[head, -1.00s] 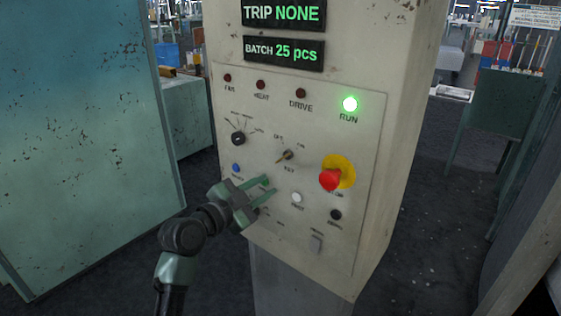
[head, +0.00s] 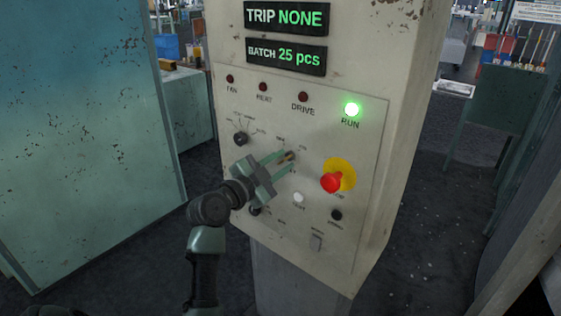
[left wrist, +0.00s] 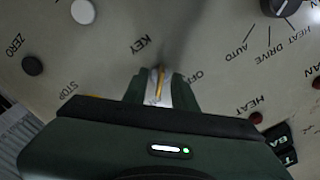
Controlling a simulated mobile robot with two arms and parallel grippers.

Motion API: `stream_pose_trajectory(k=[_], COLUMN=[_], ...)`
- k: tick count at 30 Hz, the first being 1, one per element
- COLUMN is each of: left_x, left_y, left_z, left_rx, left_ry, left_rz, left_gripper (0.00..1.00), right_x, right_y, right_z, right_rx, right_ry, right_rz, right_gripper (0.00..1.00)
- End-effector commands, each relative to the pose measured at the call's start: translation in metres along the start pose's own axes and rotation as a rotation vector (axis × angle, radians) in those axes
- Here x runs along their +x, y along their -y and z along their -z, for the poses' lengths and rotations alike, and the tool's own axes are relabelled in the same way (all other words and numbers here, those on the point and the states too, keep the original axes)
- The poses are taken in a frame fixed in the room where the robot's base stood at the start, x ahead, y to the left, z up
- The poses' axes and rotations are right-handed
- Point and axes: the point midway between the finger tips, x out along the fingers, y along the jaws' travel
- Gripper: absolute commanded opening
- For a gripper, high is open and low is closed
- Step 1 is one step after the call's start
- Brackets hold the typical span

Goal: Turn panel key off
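The panel key (head: 289,156) is a small brass key in the middle of the cream control panel (head: 365,215). My left gripper (head: 281,160) is at the panel with one finger on either side of the key. In the left wrist view the key (left wrist: 159,86) shows as a thin gold strip between the two green fingers, with a gap visible beside it. The fingers look open around the key; contact is not clear. The KEY label and part of OFF are readable there. The green RUN lamp (head: 352,110) is lit. My right gripper is not in view.
A red emergency stop (head: 331,183) on a yellow disc sits right of the key. A black selector knob (head: 240,139) is to the left, a white button (head: 298,197) below. A large teal cabinet (head: 80,140) stands at the left.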

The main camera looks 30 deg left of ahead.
Motion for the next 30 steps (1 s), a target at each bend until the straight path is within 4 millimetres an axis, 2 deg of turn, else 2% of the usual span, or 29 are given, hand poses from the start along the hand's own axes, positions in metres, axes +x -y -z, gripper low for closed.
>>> stream_pose_trajectory(k=[2,4,5,19,30], left_x=[-0.0001,-0.0002,-0.0002,-0.0005,-0.0003], left_y=[-0.0002,-0.0002,-0.0002,-0.0016,-0.0014], left_z=[-0.0002,-0.0002,-0.0002,-0.0016,-0.0012], left_rx=[0.0,0.0,0.0,-0.051,-0.322], left_ry=[0.0,0.0,0.0,0.002,0.004], left_rz=[0.0,0.0,0.0,-0.003,-0.005], left_gripper=[0.24,0.05,0.0,0.0,0.0], right_x=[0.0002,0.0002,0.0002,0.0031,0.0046], right_y=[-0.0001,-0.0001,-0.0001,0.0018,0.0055], right_z=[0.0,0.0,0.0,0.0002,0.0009], right_rx=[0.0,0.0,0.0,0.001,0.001], right_ry=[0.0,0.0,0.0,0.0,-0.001], right_rz=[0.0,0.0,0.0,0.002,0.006], right_gripper=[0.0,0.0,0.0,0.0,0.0])
